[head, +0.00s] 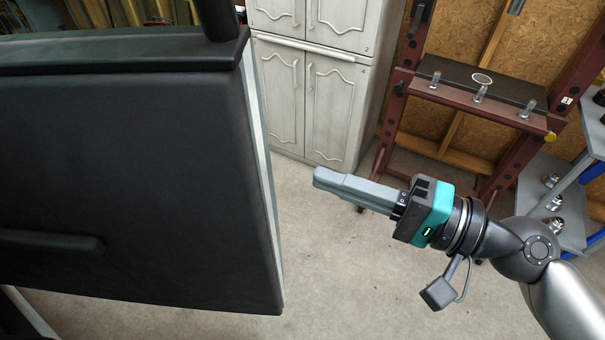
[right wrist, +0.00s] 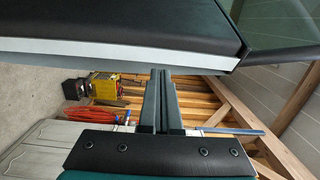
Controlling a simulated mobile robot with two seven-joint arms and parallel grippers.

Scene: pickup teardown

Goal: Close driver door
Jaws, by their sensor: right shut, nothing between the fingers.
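The driver door (head: 130,170) stands open and fills the left of the head view, its dark inner panel facing me and its pale edge on the right. In the right wrist view the door (right wrist: 120,25) spans the top as a dark panel with a white edge strip. My right gripper (head: 318,178) is shut and empty, to the right of the door's edge, with a visible gap in the head view. In the right wrist view its fingers (right wrist: 161,75) point towards the door's edge; whether they touch it I cannot tell. My left gripper is not in view.
A white cabinet (head: 330,100) stands behind the door. A dark red press frame (head: 465,95) stands at the back right, beside a blue and grey shelf (head: 550,190) with metal parts. The concrete floor (head: 350,280) between door and arm is clear.

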